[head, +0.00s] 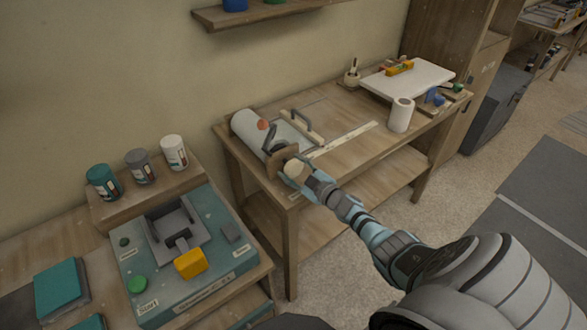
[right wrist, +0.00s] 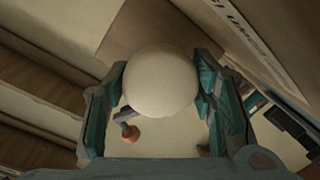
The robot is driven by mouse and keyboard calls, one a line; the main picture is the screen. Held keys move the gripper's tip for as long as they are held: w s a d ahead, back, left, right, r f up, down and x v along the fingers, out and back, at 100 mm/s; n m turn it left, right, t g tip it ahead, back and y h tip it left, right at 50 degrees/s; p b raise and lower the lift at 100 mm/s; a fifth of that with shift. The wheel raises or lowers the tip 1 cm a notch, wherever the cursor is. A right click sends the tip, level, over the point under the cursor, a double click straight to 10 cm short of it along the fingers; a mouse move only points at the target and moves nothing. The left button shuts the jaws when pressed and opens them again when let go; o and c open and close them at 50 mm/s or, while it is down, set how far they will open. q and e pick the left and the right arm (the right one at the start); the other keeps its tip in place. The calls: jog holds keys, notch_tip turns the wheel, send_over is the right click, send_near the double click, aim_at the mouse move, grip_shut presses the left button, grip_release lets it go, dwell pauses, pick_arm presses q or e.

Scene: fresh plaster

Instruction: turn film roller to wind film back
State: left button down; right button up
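The film roller (head: 250,127) is a pale grey-white cylinder lying on the left end of the wooden table. A dark crank with an orange-red knob (head: 263,125) stands at its near end; that knob also shows in the right wrist view (right wrist: 131,133). A cream round knob (head: 296,168) sits at the table's front left corner, in front of a brown end plate (head: 281,160). My right gripper (head: 301,174) is at this cream knob. In the right wrist view the ball (right wrist: 160,80) fills the space between the fingers, which touch both sides. My left gripper is out of view.
A cream-handled frame (head: 301,127) and a pale ruler strip (head: 345,139) lie right of the roller. A teal machine (head: 185,250) and several paint cans stand left.

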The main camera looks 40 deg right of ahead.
jog(key=o, duration=0.4)
jog(key=shift+c, duration=0.2)
jog(key=s+r, duration=0.1)
jog(key=s, duration=1.1)
jog(key=shift+d, duration=0.2)
